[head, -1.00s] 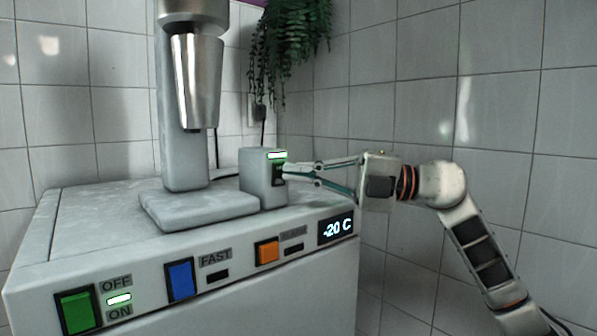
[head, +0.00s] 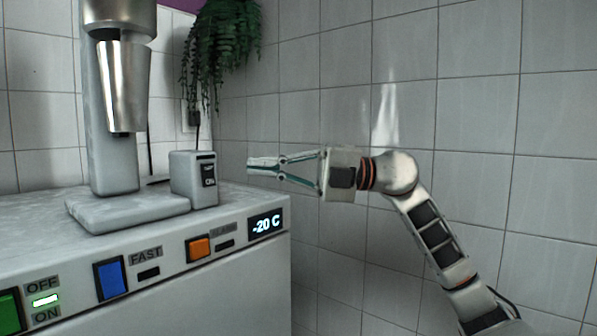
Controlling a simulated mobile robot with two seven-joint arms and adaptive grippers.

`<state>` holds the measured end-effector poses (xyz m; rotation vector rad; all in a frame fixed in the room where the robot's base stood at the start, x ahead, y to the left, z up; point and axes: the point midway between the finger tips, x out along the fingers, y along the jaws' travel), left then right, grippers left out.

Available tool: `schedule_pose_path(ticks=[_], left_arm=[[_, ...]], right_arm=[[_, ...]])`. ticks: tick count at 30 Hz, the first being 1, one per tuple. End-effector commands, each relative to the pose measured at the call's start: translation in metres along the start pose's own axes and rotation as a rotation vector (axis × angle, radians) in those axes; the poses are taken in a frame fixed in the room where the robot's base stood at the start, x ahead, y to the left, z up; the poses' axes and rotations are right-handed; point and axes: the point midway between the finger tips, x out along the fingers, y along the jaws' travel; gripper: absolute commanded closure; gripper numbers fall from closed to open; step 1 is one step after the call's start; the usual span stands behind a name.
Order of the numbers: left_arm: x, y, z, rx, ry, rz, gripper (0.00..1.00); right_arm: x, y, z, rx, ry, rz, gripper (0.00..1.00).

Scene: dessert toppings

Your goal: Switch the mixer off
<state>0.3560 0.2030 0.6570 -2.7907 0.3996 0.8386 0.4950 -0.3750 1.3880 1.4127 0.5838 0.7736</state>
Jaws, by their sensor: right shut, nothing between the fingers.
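The mixer (head: 110,160) stands on top of the freezer, with a metal cup (head: 122,85) hanging under its head. A grey switch box (head: 183,180) sits at the right side of its base. A dark switch (head: 208,176) is on the box's right face, and the light above it is dark. My right gripper (head: 252,166) is shut and empty, to the right of the switch box and apart from it. My left gripper is not in view.
The freezer (head: 200,270) has green, blue and orange switches on its front and a -20 C display (head: 266,224). A hanging plant (head: 222,45) is above the box at the back. Tiled walls stand behind and right.

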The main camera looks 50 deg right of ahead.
Motion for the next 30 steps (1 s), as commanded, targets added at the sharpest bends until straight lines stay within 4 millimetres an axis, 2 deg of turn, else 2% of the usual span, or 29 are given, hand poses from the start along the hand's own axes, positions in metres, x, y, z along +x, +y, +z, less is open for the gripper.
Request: schedule_pose_path(ticks=[1,6,12,30], left_arm=[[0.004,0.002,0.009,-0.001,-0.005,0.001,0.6],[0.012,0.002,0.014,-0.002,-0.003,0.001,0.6],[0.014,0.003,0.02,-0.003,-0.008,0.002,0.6],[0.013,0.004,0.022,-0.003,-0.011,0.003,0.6]], right_arm=[[-0.01,-0.004,0.002,0.003,-0.003,-0.003,1.0],[-0.038,0.003,0.001,0.002,-0.001,-0.002,1.0],[-0.057,0.008,0.001,0.002,0.001,-0.001,1.0],[-0.06,0.01,0.001,0.001,0.001,0.0,1.0]])
